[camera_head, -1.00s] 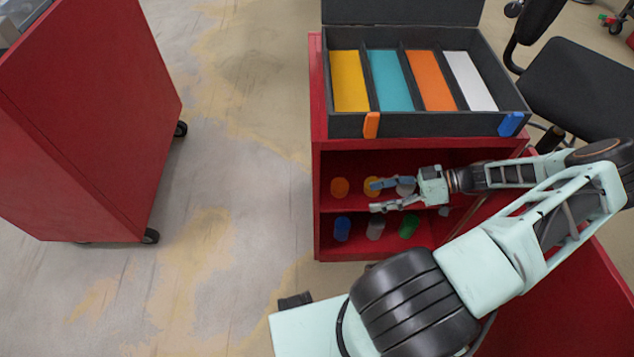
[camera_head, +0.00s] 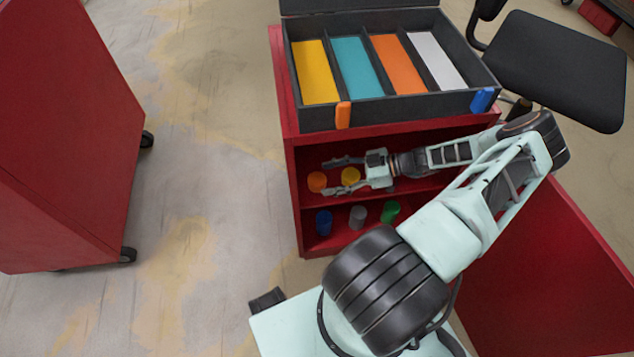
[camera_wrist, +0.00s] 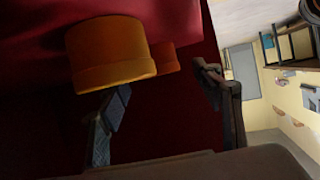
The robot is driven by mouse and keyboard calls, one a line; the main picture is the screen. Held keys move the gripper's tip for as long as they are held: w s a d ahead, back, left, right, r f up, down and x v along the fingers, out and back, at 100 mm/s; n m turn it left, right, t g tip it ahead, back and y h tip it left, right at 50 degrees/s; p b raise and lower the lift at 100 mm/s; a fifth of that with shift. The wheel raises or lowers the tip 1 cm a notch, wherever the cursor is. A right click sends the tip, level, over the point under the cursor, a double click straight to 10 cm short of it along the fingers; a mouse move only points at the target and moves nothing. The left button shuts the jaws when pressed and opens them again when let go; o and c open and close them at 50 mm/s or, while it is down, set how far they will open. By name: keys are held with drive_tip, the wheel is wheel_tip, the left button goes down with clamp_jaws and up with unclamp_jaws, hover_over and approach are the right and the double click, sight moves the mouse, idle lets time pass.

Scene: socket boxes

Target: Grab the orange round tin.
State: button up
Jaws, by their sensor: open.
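The orange round tin (camera_head: 317,181) stands at the left of the upper shelf in the red cabinet. A yellow tin (camera_head: 350,176) stands just right of it. My gripper (camera_head: 327,178) reaches in from the right, open and empty. Its fingers pass on both sides of the yellow tin in the picture, with tips near the orange tin. In the wrist view, my gripper (camera_wrist: 163,80) has its fingers apart. The yellow tin (camera_wrist: 110,52) looms close at upper left, and the orange tin (camera_wrist: 165,57) shows partly behind it. Whether the fingers touch either tin is unclear.
The red cabinet's lower shelf holds a blue tin (camera_head: 323,222), a grey tin (camera_head: 357,217) and a green tin (camera_head: 390,211). A dark box (camera_head: 390,108) with coloured compartments sits on top. Another red cabinet (camera_head: 60,150) stands left, with bare floor between.

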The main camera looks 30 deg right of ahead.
sight(320, 179)
drive_tip(key=x, duration=0.4)
drive_tip(key=shift+w+r+b, duration=0.1)
drive_tip(key=shift+b, duration=0.2)
drive_tip(key=shift+c, duration=0.4)
drive_tip(key=c, duration=1.2)
